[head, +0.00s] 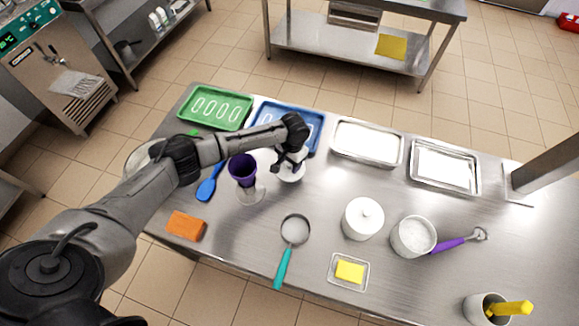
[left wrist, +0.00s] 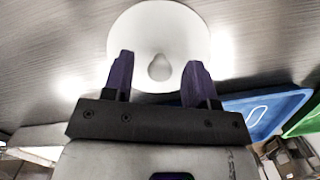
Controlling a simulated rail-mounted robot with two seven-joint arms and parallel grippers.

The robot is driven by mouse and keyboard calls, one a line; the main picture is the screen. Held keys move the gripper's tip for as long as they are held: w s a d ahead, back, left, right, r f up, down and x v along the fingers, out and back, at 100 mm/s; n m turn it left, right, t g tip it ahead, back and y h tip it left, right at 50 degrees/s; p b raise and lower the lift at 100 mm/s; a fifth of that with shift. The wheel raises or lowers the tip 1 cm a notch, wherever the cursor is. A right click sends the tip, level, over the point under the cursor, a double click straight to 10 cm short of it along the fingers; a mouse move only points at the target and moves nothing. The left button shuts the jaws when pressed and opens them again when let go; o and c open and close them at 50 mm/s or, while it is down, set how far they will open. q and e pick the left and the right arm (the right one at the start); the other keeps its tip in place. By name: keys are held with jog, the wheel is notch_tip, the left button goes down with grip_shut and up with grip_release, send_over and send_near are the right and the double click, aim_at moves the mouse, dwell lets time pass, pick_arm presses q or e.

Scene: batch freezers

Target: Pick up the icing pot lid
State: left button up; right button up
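A white round lid with a small knob (left wrist: 160,25) lies on the steel worktop. In the head view the lid (head: 291,176) is partly hidden by my left gripper (head: 290,163). In the left wrist view the gripper (left wrist: 159,75) is open, with one dark finger on each side of the knob and a gap to both. The fingers overlap the lid's near edge in that view; I cannot tell how high they are above it. My right gripper is not in view.
A purple cup (head: 242,168) stands close left of the gripper, and a blue tray (head: 267,112) lies behind it. A white lidded pot (head: 363,220), an open white pot (head: 408,245) and a teal-handled sieve (head: 283,268) stand to the right and front.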

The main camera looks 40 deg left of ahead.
pick_arm(q)
jog(key=c, duration=0.9)
jog(key=shift+r, duration=0.2)
